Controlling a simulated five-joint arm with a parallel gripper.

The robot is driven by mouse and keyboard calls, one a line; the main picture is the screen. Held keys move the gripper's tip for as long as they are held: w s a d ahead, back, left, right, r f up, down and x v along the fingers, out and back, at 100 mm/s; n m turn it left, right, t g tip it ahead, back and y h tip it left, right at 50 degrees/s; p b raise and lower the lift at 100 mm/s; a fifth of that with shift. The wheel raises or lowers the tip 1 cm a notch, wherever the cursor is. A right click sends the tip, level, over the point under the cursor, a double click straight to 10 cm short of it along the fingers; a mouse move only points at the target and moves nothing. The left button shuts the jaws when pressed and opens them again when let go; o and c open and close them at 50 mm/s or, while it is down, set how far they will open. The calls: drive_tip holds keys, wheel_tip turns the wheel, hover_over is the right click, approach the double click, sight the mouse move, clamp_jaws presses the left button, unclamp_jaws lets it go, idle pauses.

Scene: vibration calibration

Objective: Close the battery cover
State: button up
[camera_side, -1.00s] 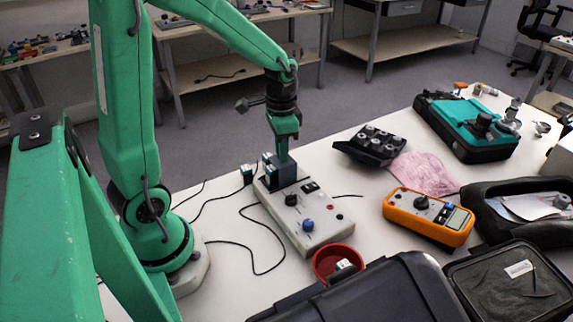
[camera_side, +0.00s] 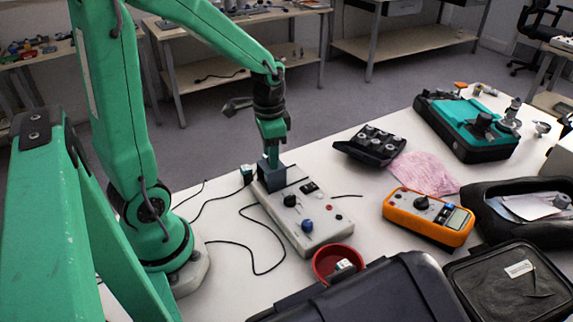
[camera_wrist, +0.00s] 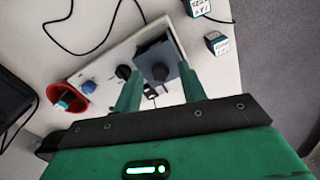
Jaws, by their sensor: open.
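A pale instrument box (camera_side: 318,225) with knobs lies on the white table. At its far left end is a dark grey, block-like part (camera_side: 268,181), which looks like the battery cover; its exact angle is unclear. My gripper (camera_side: 271,164) points down at this part from above. In the wrist view, the open fingers of my gripper (camera_wrist: 158,66) stand on either side of the grey part (camera_wrist: 155,52). I cannot tell whether they touch it. Two small white-and-teal blocks (camera_wrist: 217,43), perhaps batteries, stand beside that end of the box; one shows in the side view (camera_side: 246,174).
A red bowl (camera_side: 324,264) holding a small block stands at the box's near end. An orange multimeter (camera_side: 428,217), pink cloth (camera_side: 422,173) and black knob tray (camera_side: 370,146) lie to the right. Cables (camera_side: 243,238) cross the table left of the box. A dark case (camera_side: 375,292) is in front.

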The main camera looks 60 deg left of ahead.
drive_tip(key=shift+r, duration=3.9)
drive_tip(key=s+d+r+n+t, duration=0.3)
drive_tip(key=s+d+r+t, duration=0.2)
drive_tip(key=s+d, duration=0.2)
drive_tip(key=shift+s+d+r+t, duration=0.15)
drive_tip(key=shift+s+d+t, duration=0.15)
drive_tip(key=shift+d, duration=0.1)
